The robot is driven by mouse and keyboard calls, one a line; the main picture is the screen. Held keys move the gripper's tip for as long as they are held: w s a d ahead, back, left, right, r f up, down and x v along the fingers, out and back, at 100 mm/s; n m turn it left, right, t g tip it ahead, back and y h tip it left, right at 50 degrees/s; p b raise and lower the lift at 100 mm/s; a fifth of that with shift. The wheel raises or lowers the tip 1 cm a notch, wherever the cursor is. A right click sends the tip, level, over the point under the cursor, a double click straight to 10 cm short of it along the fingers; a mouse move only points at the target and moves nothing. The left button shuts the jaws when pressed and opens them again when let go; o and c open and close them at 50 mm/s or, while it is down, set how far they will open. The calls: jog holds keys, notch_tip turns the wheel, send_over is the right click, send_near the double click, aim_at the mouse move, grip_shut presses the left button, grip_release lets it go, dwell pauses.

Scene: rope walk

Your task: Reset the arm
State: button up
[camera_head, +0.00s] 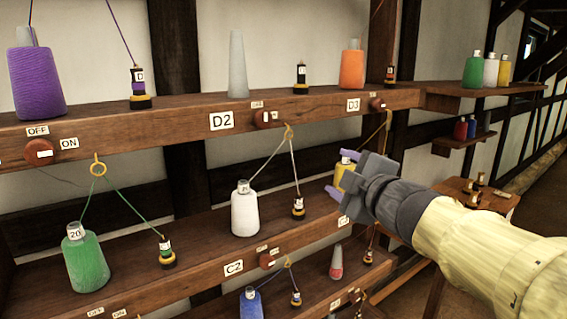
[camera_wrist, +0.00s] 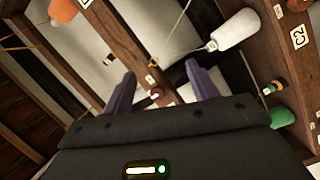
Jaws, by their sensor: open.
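My arm reaches in from the right in the head view, and my gripper (camera_head: 338,174) is in front of the middle shelf. Its two purple-grey fingers are spread apart with nothing between them. A yellow spool (camera_head: 344,170) stands partly hidden behind the gripper. In the wrist view the open fingers of my gripper (camera_wrist: 160,85) point toward the shelves, which look tilted. A white spool (camera_wrist: 238,30) shows there at the upper right, beyond the fingers, and the same white spool (camera_head: 245,210) stands on the middle shelf in the head view.
The upper shelf holds a purple spool (camera_head: 36,80), a bare grey cone (camera_head: 237,65) and an orange spool (camera_head: 352,68). A green spool (camera_head: 85,260) stands at the lower left. Threads run through hooks to small bobbins. A wooden table (camera_head: 480,198) with small bobbins stands behind my arm.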

jog(key=s+d+f+m+g+h, duration=0.1)
jog(key=d+f+m+g+h, duration=0.15)
jog(key=f, duration=0.45)
jog(key=d+f+m+g+h, duration=0.1)
jog(key=f+m, duration=0.3)
jog(key=f, duration=0.2)
jog(key=s+d+f+m+g+h, duration=0.1)
jog(key=f+m+g+h, duration=0.1)
jog(key=f+m, duration=0.35)
jog(key=s+a+f+m+g, duration=0.1)
jog(key=s+f+m+g, duration=0.4)
jog(key=s+f, duration=1)
notch_tip(320, 180, down, 3)
jog(key=g, duration=0.3)
jog(key=shift+a, duration=0.15)
